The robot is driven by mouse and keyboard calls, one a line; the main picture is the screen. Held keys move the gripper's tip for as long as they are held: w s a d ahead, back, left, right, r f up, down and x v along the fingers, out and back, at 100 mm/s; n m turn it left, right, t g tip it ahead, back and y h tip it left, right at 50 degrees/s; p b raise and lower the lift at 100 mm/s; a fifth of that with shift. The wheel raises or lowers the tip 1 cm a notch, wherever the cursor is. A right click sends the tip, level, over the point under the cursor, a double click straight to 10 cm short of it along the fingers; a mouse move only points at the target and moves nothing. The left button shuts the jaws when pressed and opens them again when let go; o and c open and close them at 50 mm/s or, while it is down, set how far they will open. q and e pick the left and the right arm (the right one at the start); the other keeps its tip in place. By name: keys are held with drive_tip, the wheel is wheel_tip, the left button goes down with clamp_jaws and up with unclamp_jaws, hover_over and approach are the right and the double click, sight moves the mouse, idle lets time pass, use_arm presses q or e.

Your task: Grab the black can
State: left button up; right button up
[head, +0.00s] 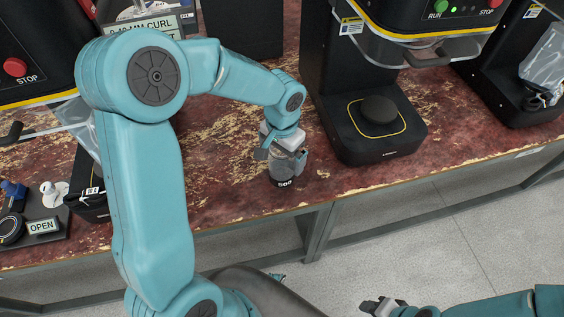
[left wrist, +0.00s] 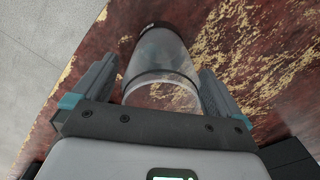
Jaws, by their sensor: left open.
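A clear cylindrical can with a black base (head: 284,181) stands on the worn red bench near its front edge. Pale marks show on the black band. My left gripper (head: 283,155) is at the can's upper part, with a finger on either side. In the left wrist view the clear can (left wrist: 160,55) lies between the open fingers (left wrist: 150,90), its dark end away from me. A firm grip on it is not visible. My right gripper (head: 382,307) is low at the bottom of the head view, away from the bench; its jaw opening is unclear.
A black seamer with a round black pad (head: 380,113) stands right of the can. Another machine with a red STOP button (head: 15,67) is at the left, above an OPEN sign (head: 43,226). Bare bench (head: 215,180) lies left of the can.

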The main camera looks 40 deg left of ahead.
use_arm(q)
drive_tip(key=shift+w+f, duration=0.1)
drive_tip(key=shift+f, duration=0.35)
drive_tip(key=shift+r, duration=0.1)
drive_tip(key=shift+c, duration=0.9)
drive_tip(key=c, duration=0.9)
drive_tip(key=shift+o, duration=0.2)
